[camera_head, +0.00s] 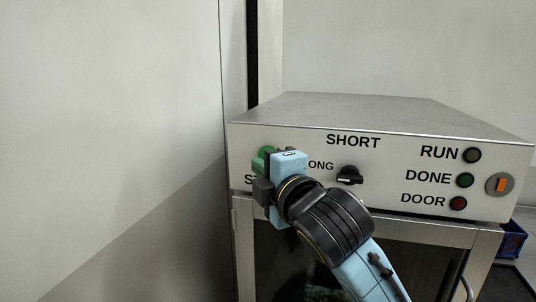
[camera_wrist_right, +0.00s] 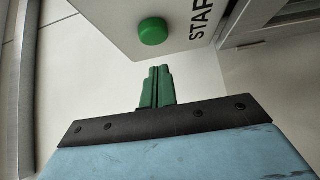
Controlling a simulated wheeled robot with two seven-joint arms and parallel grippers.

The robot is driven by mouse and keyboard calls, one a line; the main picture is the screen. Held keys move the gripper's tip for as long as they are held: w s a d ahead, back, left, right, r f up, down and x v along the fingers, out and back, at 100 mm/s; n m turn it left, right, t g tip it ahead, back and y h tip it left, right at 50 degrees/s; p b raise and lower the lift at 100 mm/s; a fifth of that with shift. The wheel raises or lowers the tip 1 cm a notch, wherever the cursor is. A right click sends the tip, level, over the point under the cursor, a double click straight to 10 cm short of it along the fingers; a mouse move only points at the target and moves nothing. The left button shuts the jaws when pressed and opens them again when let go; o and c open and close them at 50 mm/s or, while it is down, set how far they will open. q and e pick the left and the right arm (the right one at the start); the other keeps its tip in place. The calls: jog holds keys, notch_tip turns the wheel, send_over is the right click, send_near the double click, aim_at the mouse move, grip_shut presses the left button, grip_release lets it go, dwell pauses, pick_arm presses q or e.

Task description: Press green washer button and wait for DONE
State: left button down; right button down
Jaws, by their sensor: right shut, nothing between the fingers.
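The green button (camera_wrist_right: 153,31) stands out from the pale panel beside the partly visible START lettering in the right wrist view. My right gripper (camera_wrist_right: 159,72) has green fingers, closed together and empty, with a visible gap between their tips and the button in that picture. In the head view my right arm reaches up to the left end of the machine's front panel (camera_head: 410,155), covering most of the START label. A bit of green shows there behind the wrist. The DONE lamp (camera_head: 465,180) is dark green and looks unlit. My left gripper is out of view.
The RUN lamp (camera_head: 472,155) looks dark and the DOOR lamp (camera_head: 459,203) dull red. A black knob (camera_head: 349,175) sits under SHORT, close to my arm. An orange switch (camera_head: 501,185) is at the right end. A pale wall (camera_head: 110,130) stands left of the machine.

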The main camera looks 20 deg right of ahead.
aim_at(260, 156)
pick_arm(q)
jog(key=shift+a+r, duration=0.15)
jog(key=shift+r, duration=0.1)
pick_arm(e)
jog(key=shift+w+d, duration=1)
jog(key=shift+w, duration=0.15)
